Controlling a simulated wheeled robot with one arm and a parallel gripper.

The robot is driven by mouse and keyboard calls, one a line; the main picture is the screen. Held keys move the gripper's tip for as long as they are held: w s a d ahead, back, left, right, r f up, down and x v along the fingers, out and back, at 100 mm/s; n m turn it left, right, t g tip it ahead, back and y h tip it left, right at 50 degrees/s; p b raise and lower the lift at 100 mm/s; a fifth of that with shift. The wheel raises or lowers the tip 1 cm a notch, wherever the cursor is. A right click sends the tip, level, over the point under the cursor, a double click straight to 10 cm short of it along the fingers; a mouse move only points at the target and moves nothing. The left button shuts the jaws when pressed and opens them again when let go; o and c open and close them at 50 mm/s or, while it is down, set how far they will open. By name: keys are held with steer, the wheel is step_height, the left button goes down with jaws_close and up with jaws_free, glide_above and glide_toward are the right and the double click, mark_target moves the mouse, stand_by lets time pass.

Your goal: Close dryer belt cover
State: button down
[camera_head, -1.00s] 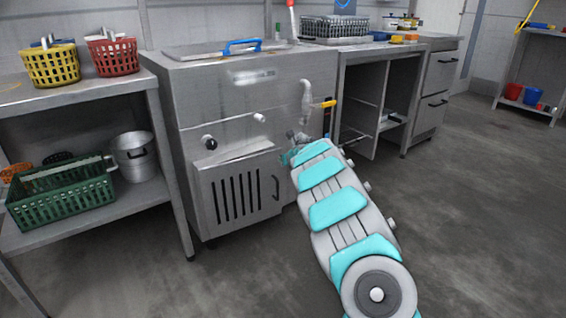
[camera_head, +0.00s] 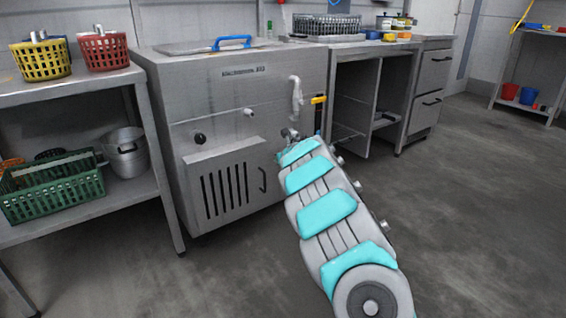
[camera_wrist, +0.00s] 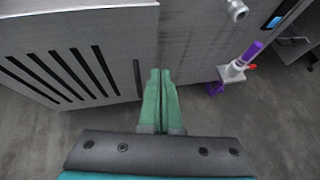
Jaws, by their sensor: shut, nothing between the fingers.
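The dryer belt cover is a slotted grey metal panel (camera_head: 212,168) low on the front of the steel machine. It has a dark upright handle (camera_head: 262,180) near its right edge. The panel stands out from the machine front; I cannot tell how far it is swung. In the wrist view the cover (camera_wrist: 112,32) fills the upper left, with its handle (camera_wrist: 137,78) near its right edge. My gripper (camera_wrist: 160,74) has its green fingers together and empty, just right of the handle and near the panel's right edge. In the head view my arm mostly hides the gripper.
A purple-handled valve (camera_wrist: 236,70) is right of my fingers. A steel shelf (camera_head: 150,205) with a green crate (camera_head: 55,190) stands left of the machine. An open cabinet (camera_head: 345,105) stands to the right. The floor (camera_head: 480,220) at right is clear.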

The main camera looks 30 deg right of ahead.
steer(key=d+v, duration=0.1)
steer(key=v, duration=0.8)
steer(key=shift+s+d+r+b, duration=0.3)
steer(key=shift+d+r+b, duration=0.05)
steer(key=shift+d, duration=0.05)
